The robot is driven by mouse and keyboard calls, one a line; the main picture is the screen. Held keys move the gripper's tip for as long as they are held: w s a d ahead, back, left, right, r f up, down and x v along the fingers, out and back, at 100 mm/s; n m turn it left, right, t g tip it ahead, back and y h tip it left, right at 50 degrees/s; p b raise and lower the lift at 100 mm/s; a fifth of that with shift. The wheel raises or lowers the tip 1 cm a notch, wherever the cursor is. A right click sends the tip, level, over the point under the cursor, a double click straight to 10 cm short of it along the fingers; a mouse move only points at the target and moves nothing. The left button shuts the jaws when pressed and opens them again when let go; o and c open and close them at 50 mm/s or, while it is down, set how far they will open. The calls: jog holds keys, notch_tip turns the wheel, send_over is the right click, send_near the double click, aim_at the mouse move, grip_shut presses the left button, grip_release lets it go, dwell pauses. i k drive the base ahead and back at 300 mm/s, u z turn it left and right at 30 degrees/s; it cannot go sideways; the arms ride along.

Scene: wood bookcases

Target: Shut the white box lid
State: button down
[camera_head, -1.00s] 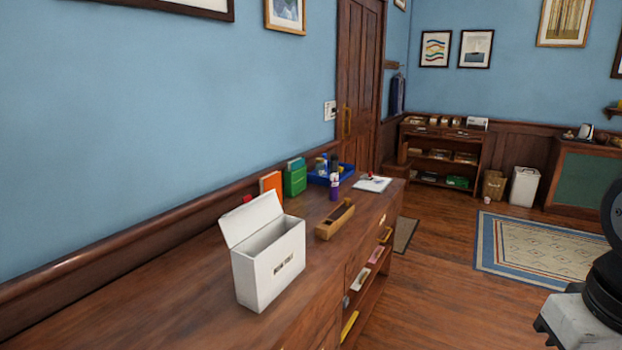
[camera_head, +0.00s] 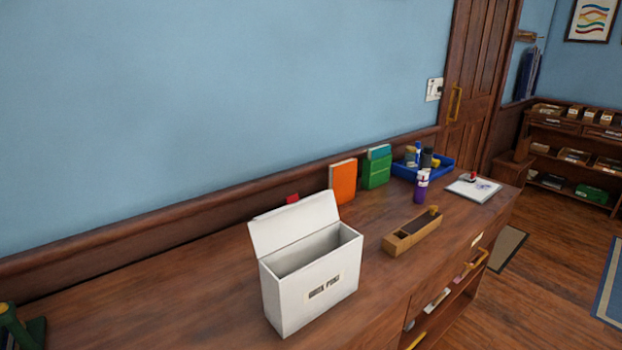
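The white box (camera_head: 312,293) stands on the wooden counter, with a dark printed label on its front. My gripper is not in view.
A wooden tray (camera_head: 412,234) lies right of the box. Behind are an orange book (camera_head: 343,182), a green box (camera_head: 376,172), a purple bottle (camera_head: 421,187), a blue tray (camera_head: 436,171) and a notepad (camera_head: 474,187). The counter left of the box is mostly clear.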

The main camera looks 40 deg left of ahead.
aim_at(270, 232)
jog(key=u, duration=0.3)
jog(key=i, duration=0.6)
jog(key=u, duration=0.9)
jog(key=i, duration=0.3)
jog(key=u, duration=0.25)
